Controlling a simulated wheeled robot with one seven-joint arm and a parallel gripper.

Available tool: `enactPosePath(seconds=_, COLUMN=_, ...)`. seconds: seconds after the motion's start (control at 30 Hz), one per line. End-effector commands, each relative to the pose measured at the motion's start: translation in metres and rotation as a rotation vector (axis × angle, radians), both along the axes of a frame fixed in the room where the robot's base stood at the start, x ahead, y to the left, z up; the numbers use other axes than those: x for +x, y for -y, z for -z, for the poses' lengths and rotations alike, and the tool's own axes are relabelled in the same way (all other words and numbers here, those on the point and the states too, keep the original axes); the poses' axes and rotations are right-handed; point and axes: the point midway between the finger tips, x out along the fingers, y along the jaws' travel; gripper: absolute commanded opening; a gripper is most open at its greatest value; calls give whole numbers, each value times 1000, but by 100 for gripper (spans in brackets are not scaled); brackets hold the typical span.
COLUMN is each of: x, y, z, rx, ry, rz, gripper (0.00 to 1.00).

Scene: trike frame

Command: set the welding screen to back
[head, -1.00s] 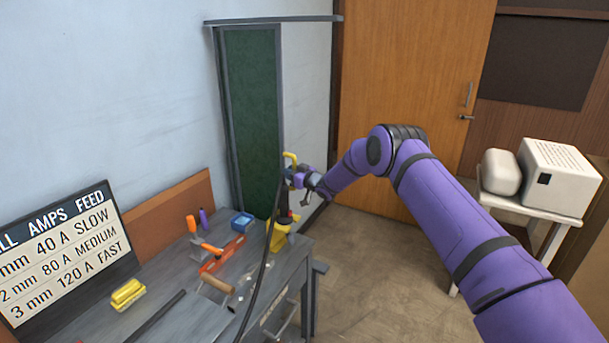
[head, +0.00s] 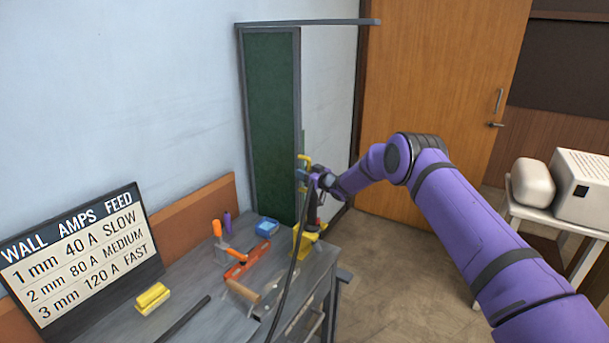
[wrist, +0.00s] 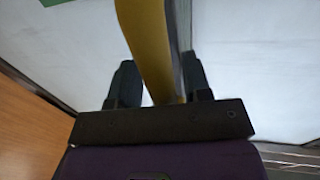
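The welding screen (head: 272,120) is a tall dark green panel in a grey frame. In the head view it stands against the pale wall behind the bench, under a grey rail (head: 310,22) that extends to its right. A yellow handle (head: 304,158) is at its right edge. My gripper (head: 318,178) is at that edge, partly hidden by its own wrist. In the wrist view the yellow handle (wrist: 150,50) runs between my two dark fingers (wrist: 160,82), which appear closed around it. A bit of green (wrist: 52,2) shows at the top left there.
A dark cable hangs in front. A lettered board (head: 75,258) stands left. A door (head: 430,75) and white table (head: 550,215) are right.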

Motion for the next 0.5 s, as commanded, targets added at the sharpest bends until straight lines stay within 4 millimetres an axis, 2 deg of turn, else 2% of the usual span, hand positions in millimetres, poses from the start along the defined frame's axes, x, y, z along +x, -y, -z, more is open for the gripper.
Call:
enactPosePath(seconds=0.27, x=-2, y=-2, z=2, rx=1, ry=-2, rz=-5, gripper=44)
enactPosePath(seconds=0.5, x=-17, y=12, z=2, rx=0, ry=-4, rz=-5, gripper=44)
